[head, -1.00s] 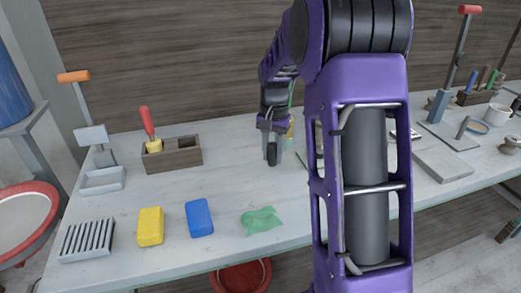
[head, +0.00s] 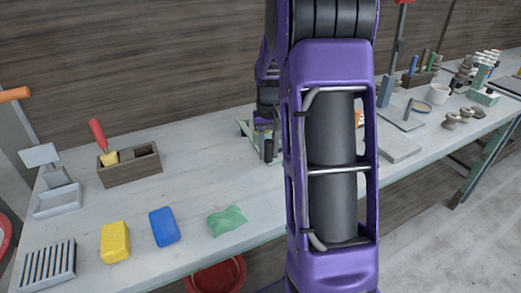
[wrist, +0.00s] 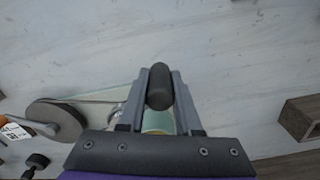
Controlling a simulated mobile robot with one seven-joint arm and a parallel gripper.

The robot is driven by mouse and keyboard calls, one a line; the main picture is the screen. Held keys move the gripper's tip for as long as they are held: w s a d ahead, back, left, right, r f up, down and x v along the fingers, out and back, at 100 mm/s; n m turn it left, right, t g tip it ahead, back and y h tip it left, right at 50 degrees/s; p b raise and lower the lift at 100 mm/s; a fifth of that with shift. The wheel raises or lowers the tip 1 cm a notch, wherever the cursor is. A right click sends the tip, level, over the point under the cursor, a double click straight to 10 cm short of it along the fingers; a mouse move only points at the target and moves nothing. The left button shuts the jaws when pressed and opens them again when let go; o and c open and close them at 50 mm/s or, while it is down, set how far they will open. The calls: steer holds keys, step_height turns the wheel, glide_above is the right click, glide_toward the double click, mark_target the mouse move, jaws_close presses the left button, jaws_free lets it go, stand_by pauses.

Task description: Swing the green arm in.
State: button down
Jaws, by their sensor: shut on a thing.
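The green arm (wrist: 105,95) is a pale green bar in the wrist view. It runs from beside a grey disc (wrist: 55,121) on the left toward my gripper (wrist: 159,95). How the grip joins the arm is hidden by my gripper. In the head view my gripper (head: 268,148) is low over the bench, and green parts (head: 243,128) show beside it. My purple arm hides much of the area to its right.
A wooden box (head: 130,168) stands left on the bench (head: 190,195); its corner shows in the wrist view (wrist: 304,118). A grey slab (head: 398,148) lies right.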

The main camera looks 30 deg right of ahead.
steer(key=shift+d, duration=0.6)
steer(key=c, duration=0.6)
jaws_free()
steer(key=shift+d, duration=0.1)
steer(key=shift+r, duration=0.1)
steer(key=shift+r, duration=0.3)
step_height(320, 180, up, 17)
steer(key=shift+f+p, duration=0.15)
steer(key=shift+p, duration=1.05)
